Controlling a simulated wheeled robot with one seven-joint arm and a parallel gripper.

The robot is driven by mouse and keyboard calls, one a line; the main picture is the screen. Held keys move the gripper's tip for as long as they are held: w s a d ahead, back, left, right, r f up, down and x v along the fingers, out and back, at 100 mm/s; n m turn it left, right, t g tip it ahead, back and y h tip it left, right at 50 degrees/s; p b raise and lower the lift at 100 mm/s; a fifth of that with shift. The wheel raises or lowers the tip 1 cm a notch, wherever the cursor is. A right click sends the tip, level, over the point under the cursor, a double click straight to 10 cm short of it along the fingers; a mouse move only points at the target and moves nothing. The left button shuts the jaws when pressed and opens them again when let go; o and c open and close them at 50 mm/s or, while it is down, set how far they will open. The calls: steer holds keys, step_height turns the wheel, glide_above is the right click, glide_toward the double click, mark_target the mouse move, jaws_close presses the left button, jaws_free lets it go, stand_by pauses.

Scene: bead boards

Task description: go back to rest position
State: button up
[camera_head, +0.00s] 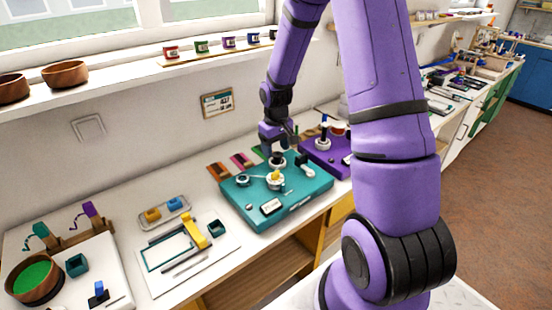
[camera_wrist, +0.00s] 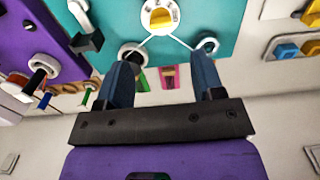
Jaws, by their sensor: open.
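My gripper (camera_head: 279,142) is above the back edge of the teal board (camera_head: 295,208) in the head view, close to a round dark-topped part (camera_head: 277,159) on it. In the wrist view the two blue fingers (camera_wrist: 163,62) are spread apart with nothing held between them. The teal board (camera_wrist: 205,20) fills the top of that view, with a yellow knob (camera_wrist: 160,17) in a white round base beyond the fingertips. Rings lie near both fingertips; I cannot tell whether the fingers touch them.
A purple board (camera_head: 318,154) stands right of the teal one, partly hidden by my arm. A white board with a yellow piece (camera_head: 194,231) and a grey tray (camera_head: 165,213) lie to the left. A wooden bowl (camera_head: 33,279) is at far left. A shelf (camera_head: 130,77) runs above.

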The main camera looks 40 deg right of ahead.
steer(key=shift+r, duration=0.6)
steer(key=s+a+r+t, duration=0.1)
steer(key=s+a+r, duration=0.3)
steer(key=r, duration=0.6)
steer(key=s+a+r+t, duration=0.1)
steer(key=s+a+r, duration=0.25)
steer(key=r, duration=0.55)
steer(key=s+a+r+t, duration=0.1)
steer(key=s+a+r, duration=0.1)
steer(key=s, duration=0.4)
steer(key=s+a+r+t, duration=0.1)
steer(key=s+r, duration=0.3)
steer(key=s, duration=0.2)
steer(key=s+a+r+t, duration=0.1)
steer(key=s+a+r, duration=0.1)
steer(key=s, duration=0.4)
steer(key=shift+s+a+r, duration=0.3)
steer(key=shift+s+r, duration=0.05)
steer(key=shift+r, duration=0.45)
